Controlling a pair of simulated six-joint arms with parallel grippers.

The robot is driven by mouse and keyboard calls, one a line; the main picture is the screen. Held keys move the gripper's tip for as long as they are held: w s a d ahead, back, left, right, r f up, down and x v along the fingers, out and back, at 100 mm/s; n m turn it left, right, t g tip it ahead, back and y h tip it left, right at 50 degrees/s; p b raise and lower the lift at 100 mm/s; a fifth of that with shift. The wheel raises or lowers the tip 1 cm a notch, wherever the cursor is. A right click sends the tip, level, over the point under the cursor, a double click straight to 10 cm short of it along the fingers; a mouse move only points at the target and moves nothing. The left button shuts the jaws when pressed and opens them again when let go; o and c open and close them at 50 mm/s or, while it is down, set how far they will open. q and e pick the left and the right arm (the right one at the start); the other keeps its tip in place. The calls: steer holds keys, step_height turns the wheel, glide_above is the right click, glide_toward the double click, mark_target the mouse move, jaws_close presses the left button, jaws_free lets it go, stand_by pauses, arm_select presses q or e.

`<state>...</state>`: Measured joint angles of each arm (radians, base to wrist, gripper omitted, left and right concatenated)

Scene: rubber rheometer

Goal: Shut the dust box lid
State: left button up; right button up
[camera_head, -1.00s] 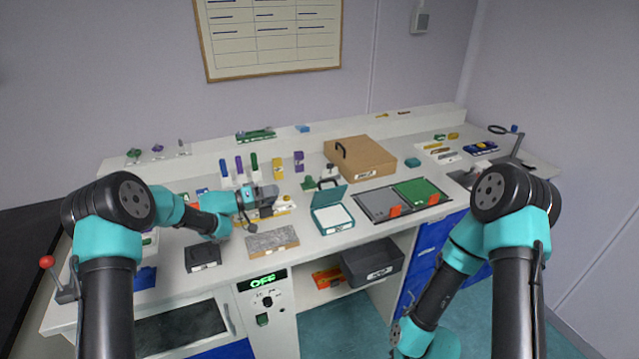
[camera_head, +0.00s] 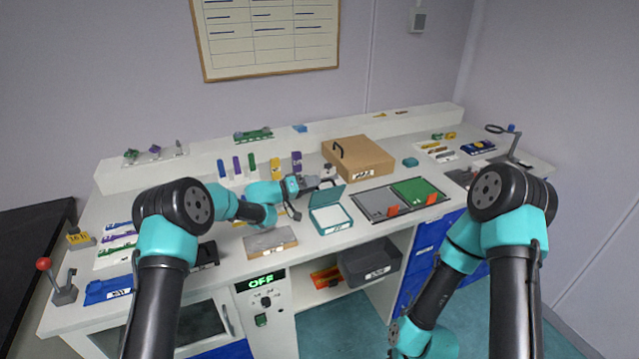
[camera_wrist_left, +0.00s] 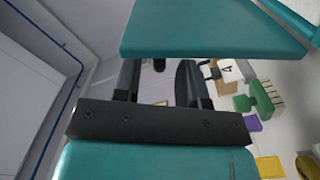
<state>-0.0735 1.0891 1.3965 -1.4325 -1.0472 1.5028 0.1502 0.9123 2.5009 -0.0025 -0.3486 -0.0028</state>
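The dust box appears to be the small teal box (camera_head: 331,222) with a pale inside, at the middle of the bench's front part. Its teal lid (camera_head: 327,195) stands raised and tilted back at the rear edge. My left gripper (camera_head: 318,184) is just behind the raised lid, at its upper edge. In the left wrist view the teal lid (camera_wrist_left: 212,30) spans the top, just beyond the fingertips. The two dark fingers of the left gripper (camera_wrist_left: 158,76) are apart with nothing between them. Whether they touch the lid is unclear. My right gripper is out of view.
A brown box (camera_head: 358,157) with a black handle stands behind the teal box. A grey and green mat (camera_head: 377,203) lies to its right, a grey slab (camera_head: 270,241) to its left. Several coloured upright pieces stand behind my left arm. A dark open bin (camera_head: 370,263) sits below the bench top.

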arm_select(q)
steer(key=shift+x, duration=1.4)
steer(key=shift+c, duration=0.3)
jaws_close()
